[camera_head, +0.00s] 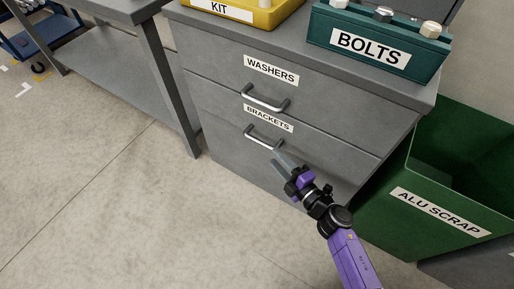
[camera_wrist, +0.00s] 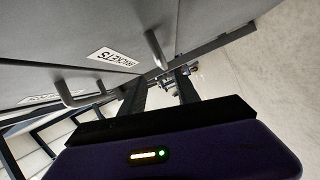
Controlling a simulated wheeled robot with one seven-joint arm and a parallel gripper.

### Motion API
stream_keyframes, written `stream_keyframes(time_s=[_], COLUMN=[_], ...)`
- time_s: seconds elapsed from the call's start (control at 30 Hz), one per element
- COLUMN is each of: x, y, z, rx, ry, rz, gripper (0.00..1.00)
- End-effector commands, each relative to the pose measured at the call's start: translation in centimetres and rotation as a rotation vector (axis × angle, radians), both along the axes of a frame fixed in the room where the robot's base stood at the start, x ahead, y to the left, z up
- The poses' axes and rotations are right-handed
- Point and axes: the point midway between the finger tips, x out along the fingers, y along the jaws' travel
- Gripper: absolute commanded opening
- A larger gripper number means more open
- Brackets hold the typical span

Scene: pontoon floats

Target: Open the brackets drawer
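The brackets drawer (camera_head: 225,133) is the lower drawer of a grey cabinet and looks shut, its front flush. Its silver bar handle (camera_head: 262,141) sits just below the BRACKETS label (camera_head: 268,119). In the wrist view the label (camera_wrist: 112,58) appears upside down, with the brackets handle (camera_wrist: 155,50) beyond it. My gripper (camera_head: 281,158) is just below and right of the handle in the head view. Its two fingers (camera_wrist: 160,93) are apart with nothing held between them. The handle appears ahead of the fingertips; I cannot tell the exact gap.
The washers drawer (camera_head: 215,82) above is shut, with its own handle (camera_head: 265,101). A teal bolts bin (camera_head: 330,42) and yellow kit tray (camera_head: 232,14) stand on top. A green scrap bin (camera_head: 400,220) stands close at right. A workbench (camera_head: 100,65) is at left; floor in front is clear.

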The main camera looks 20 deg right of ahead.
Motion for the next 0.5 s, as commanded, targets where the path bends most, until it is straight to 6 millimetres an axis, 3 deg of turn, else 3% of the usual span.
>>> stream_keyframes(time_s=[0.1,0.27,0.5], x=[1.2,2.6,6.2], y=[0.1,0.5,1.4], z=[-0.9,-0.9,-1.2], rx=[-0.026,-0.031,-0.03], ry=[-0.004,-0.005,-0.006], rz=[0.011,0.012,0.012], gripper=[0.38,0.38,0.38])
